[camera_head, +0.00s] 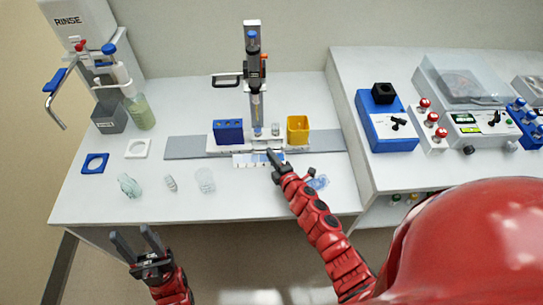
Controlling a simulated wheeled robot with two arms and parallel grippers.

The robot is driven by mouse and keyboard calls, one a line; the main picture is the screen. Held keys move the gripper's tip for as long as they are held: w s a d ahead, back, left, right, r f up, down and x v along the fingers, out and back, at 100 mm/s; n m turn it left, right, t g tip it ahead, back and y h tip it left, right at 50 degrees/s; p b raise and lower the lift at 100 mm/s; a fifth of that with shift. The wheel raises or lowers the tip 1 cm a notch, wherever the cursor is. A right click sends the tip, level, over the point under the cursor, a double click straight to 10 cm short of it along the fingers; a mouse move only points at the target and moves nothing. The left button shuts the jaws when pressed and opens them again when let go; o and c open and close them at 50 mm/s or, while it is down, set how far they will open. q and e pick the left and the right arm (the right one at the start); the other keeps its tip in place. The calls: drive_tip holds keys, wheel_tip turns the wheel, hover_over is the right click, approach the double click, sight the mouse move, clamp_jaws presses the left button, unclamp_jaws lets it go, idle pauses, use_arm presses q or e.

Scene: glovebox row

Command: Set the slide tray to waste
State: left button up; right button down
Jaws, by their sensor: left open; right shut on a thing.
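The slide tray (222,150) is a white carriage on a long grey rail (187,149) at the back of the left bench. It carries a blue block (228,131) on its left, a small clear vial (276,128) and a yellow cup (298,129) on its right. An upright dispenser (254,80) stands over the tray's middle. A pale label strip (244,160) lies in front of the tray. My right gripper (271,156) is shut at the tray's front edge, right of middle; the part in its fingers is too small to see. My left gripper (137,242) is open and empty, in front of the bench.
A rinse station (80,25) with bottles and a grey bin (108,117) stands at the back left. Small glassware (205,180) and square holders (95,163) lie on the left bench. Devices with knobs (388,125) fill the right bench.

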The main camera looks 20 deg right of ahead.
idle(0.8)
drive_tip(key=w+a+b, duration=0.1)
drive_tip(key=a+b, duration=0.1)
drive_tip(key=a, duration=0.2)
drive_tip(key=w+a+b, duration=0.1)
drive_tip(key=a+b, duration=0.1)
drive_tip(key=a, duration=0.3)
drive_tip(key=w+a+b, duration=0.1)
drive_tip(key=w+a, duration=0.1)
drive_tip(key=a, duration=0.3)
drive_tip(key=shift+f+b, duration=0.15)
drive_tip(key=shift+b, duration=0.25)
drive_tip(key=shift+a, duration=0.15)
drive_tip(key=shift+r, duration=0.2)
drive_tip(key=c, duration=0.9)
unclamp_jaws()
drive_tip(key=shift+w+a, duration=0.1)
drive_tip(key=shift+a, duration=0.05)
